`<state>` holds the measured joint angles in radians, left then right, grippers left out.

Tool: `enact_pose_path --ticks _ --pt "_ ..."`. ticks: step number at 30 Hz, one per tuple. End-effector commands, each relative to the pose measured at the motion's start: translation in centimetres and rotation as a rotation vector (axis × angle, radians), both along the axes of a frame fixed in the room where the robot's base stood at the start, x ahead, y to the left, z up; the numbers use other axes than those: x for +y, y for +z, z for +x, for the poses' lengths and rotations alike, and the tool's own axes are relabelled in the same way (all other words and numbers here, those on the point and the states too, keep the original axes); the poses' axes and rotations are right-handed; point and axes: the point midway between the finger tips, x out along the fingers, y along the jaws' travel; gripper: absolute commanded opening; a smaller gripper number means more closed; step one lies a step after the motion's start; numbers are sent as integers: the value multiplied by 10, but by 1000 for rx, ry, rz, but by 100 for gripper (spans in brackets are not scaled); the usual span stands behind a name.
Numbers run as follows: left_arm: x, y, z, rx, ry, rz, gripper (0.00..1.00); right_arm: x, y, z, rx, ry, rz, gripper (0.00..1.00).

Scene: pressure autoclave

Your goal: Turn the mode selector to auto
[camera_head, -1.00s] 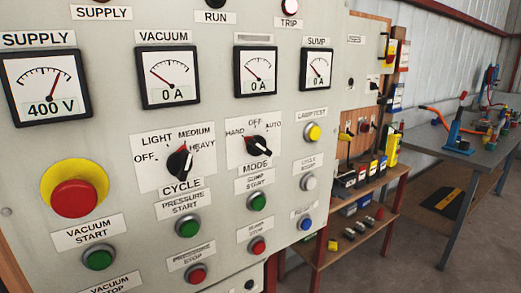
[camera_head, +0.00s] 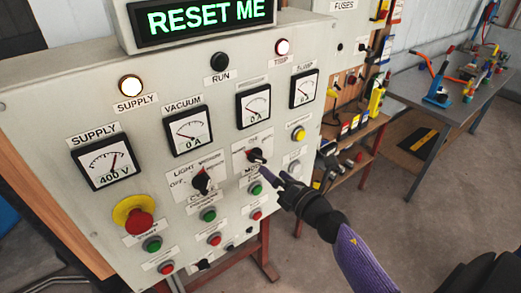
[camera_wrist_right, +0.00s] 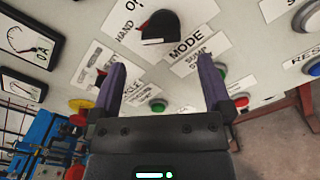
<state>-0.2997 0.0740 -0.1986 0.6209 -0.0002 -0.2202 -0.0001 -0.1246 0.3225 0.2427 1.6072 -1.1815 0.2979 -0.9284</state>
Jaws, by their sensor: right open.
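The mode selector (camera_head: 256,156) is a black rotary knob on a white label plate, right of the similar cycle selector (camera_head: 202,182) on the grey panel. In the wrist view the mode selector (camera_wrist_right: 160,28) is at the top centre, with a red mark on its left side toward the HAND lettering; its exact setting is unclear. My right gripper (camera_head: 274,171) is open and empty, just in front of the panel by the mode selector. In the wrist view its purple fingers (camera_wrist_right: 161,62) are spread below the knob, apart from it. My left gripper is not in view.
A green RESET ME display (camera_head: 207,14) tops the panel (camera_head: 60,105). A red emergency button (camera_head: 138,221) and several push buttons sit around the selectors. A wooden shelf (camera_head: 352,140) and a grey workbench (camera_head: 455,90) stand to the right. Floor is clear between.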

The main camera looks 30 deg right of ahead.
Motion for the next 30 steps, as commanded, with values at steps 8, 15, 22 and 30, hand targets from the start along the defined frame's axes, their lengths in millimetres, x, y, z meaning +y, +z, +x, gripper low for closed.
enact_pose_path --ticks 8,15,22,30 --pt "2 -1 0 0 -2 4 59 5 -2 56 0 -1 6 100" --pt "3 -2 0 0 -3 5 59 6 -1 66 3 -1 6 100" --pt "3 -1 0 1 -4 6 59 5 -1 65 3 -1 7 81" --pt "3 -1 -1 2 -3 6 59 5 -1 65 3 -1 7 24"
